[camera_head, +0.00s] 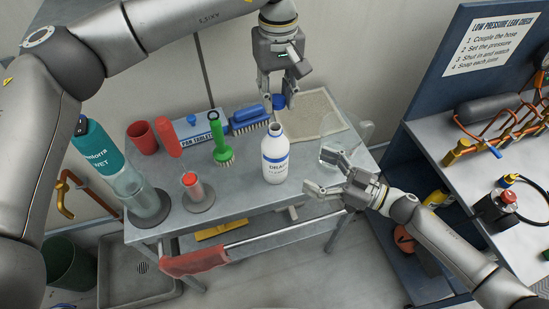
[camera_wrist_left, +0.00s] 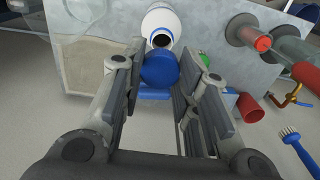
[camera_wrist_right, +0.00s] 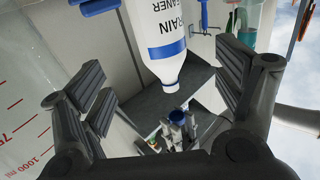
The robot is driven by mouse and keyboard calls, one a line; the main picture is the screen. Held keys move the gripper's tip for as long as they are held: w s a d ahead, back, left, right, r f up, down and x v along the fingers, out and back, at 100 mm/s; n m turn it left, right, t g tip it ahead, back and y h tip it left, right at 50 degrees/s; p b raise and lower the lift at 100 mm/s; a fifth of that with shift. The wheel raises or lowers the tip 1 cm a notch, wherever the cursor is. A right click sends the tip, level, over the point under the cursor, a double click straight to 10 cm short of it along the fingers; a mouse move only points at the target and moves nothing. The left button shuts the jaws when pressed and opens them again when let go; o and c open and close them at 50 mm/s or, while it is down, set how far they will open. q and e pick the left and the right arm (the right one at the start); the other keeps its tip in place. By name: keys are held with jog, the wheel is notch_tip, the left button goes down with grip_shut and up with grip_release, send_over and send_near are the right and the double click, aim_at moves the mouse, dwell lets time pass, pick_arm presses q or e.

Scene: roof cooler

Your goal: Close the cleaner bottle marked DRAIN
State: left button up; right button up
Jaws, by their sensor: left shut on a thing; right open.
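The white DRAIN cleaner bottle (camera_head: 275,160) stands upright on the grey cart with its mouth uncovered. Its open mouth shows in the left wrist view (camera_wrist_left: 161,38), and its blue-banded label in the right wrist view (camera_wrist_right: 160,38). My left gripper (camera_head: 283,98) is shut on the blue cap (camera_head: 279,103), held behind and above the bottle, apart from its mouth. The cap also sits between the fingers in the left wrist view (camera_wrist_left: 159,70) and shows in the right wrist view (camera_wrist_right: 177,115). My right gripper (camera_head: 325,172) is open and empty, just right of the bottle.
A clear graduated beaker (camera_wrist_right: 18,110) is close to my right gripper. A rag (camera_head: 193,262) hangs on the cart's front rail.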

aim_at(275, 152)
pick_arm(q)
jog(key=shift+a, duration=0.1)
jog(key=shift+w+a, duration=0.1)
pick_arm(e)
jog(key=x, duration=1.2)
jog(key=shift+w+a, duration=0.1)
jog(key=shift+a, duration=0.1)
jog(key=c, duration=1.5)
pick_arm(q)
jog(key=shift+f, duration=2.55)
pick_arm(e)
jog(key=shift+c, duration=0.2)
pick_arm(q)
jog(key=shift+f, duration=0.9)
jog(key=shift+f, duration=0.6)
